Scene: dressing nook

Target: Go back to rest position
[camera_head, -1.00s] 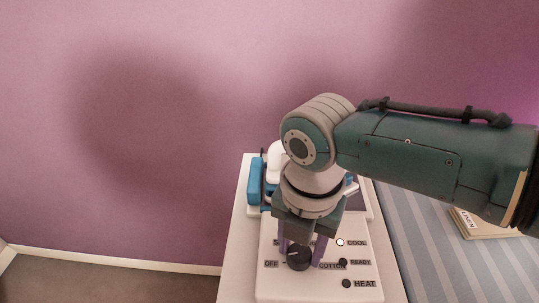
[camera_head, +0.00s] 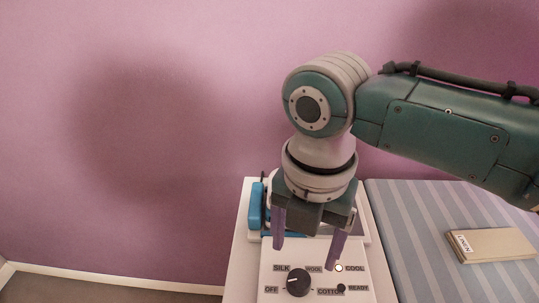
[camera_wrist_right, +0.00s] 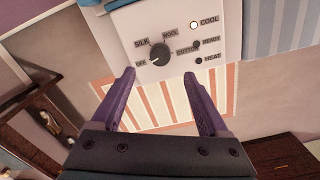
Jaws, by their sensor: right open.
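My right gripper (camera_head: 307,250) is open and empty, its purple fingers pointing down above the white control panel (camera_head: 318,256). In the right wrist view its fingertips (camera_wrist_right: 159,77) are apart, with nothing between them. The black dial (camera_head: 298,283) stands clear of the fingers; it also shows in the right wrist view (camera_wrist_right: 160,54). Its white mark lies on the left, on the OFF side. The COOL lamp (camera_head: 339,268) is white, while the READY lamp (camera_head: 341,288) is dark. In the right wrist view the HEAT lamp (camera_wrist_right: 199,61) is dark too. My left gripper is out of view.
A blue and white appliance (camera_head: 256,206) stands behind the panel, partly hidden by my wrist. To the right, a box labelled LINEN (camera_head: 492,244) lies on a striped blue-grey surface (camera_head: 410,250). A pink wall (camera_head: 130,130) is behind. A striped rug (camera_wrist_right: 165,105) and wooden furniture (camera_wrist_right: 35,125) show in the wrist view.

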